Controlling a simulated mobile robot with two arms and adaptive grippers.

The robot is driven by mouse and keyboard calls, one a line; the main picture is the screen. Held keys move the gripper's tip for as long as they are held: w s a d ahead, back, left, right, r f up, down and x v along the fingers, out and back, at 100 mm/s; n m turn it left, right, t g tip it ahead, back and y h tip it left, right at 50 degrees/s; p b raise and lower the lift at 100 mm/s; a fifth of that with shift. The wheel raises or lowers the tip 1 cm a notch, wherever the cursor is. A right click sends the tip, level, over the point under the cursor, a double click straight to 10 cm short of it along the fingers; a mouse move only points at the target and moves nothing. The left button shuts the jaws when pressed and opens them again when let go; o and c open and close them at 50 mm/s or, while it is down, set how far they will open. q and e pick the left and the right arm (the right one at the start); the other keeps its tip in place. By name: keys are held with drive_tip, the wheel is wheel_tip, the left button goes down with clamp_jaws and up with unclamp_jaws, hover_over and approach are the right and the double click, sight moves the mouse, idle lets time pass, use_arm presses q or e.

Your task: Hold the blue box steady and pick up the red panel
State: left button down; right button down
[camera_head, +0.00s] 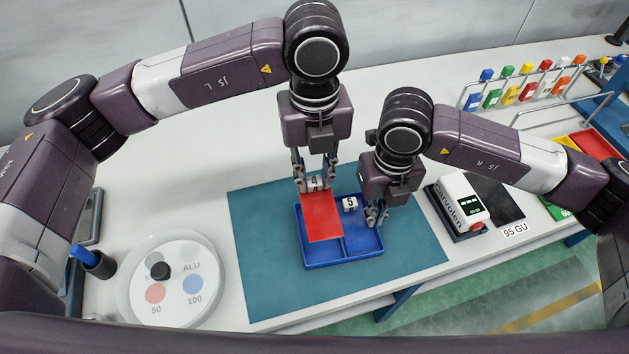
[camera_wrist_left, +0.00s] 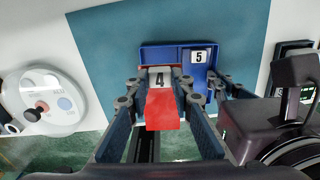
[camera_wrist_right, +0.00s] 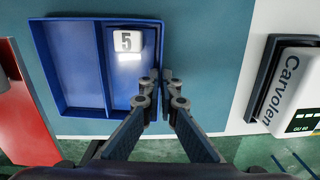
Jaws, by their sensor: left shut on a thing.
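The red panel (camera_head: 321,219) hangs from my left gripper (camera_head: 315,180), which is shut on its end by the white "4" tag. It shows in the left wrist view (camera_wrist_left: 162,112) and, raised and apart from the box, in the right wrist view (camera_wrist_right: 22,115). The blue box (camera_head: 345,261) sits on the teal mat, with two compartments. The right one holds a white "5" tag (camera_wrist_right: 128,41); the left looks empty in the right wrist view. My right gripper (camera_wrist_right: 160,78) is at the box's right wall, its fingertips closed around that wall.
The teal mat (camera_head: 262,250) lies on the white table. A Carvolen device (camera_head: 463,203) stands right of it, a round white dial plate (camera_head: 172,303) left. A rack of coloured bottles (camera_head: 523,88) is at the back right. Mat space left of the box is clear.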

drive_tip(key=c, duration=2.1)
unclamp_jaws()
wheel_tip(320, 180, up, 12)
